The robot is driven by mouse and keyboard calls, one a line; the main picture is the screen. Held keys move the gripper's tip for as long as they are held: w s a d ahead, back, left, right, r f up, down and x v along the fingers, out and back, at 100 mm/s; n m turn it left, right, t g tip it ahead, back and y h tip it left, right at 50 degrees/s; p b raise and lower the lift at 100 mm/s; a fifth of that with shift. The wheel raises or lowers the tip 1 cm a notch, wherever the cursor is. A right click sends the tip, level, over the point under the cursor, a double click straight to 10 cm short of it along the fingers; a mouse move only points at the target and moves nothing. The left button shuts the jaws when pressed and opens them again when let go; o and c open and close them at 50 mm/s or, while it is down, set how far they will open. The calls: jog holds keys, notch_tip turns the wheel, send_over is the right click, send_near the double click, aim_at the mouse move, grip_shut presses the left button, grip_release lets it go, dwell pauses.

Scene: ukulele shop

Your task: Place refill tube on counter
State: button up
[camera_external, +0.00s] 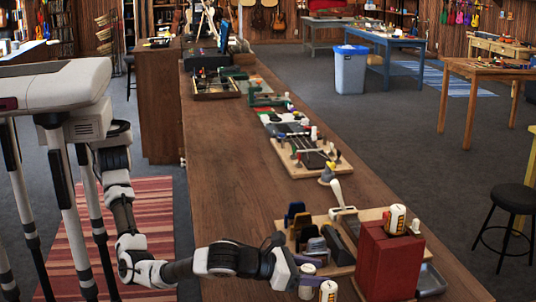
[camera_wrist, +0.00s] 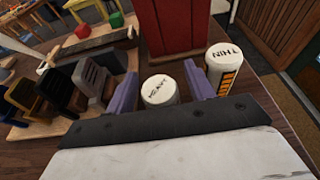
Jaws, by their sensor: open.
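My gripper (camera_wrist: 161,88) is open, its two purple fingers on either side of a white-capped tube marked HEAVY (camera_wrist: 158,90). I cannot tell whether either finger touches it. In the external view this tube (camera_external: 307,268) stands upright on the wooden counter (camera_external: 232,155), near its front end. A second tube, marked THIN (camera_wrist: 223,60), stands just outside the right finger; it also shows in the external view (camera_external: 328,291) with an orange label. A third similar tube (camera_external: 396,218) stands upright on top of a red box (camera_external: 388,262).
The red box (camera_wrist: 178,25) stands just ahead of the fingers. A wooden tool board (camera_external: 283,222) with dark holders and blocks lies to the left in the wrist view. A grey tray (camera_external: 431,281) sits right of the box. Bare counter lies left of the board in the external view.

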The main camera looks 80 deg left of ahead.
jog(key=b+v, duration=0.3)
jog(key=v, duration=0.8)
jog(key=shift+b, duration=0.4)
jog(key=shift+s+r, duration=0.25)
jog(key=shift+s, duration=0.25)
dwell(2.2)
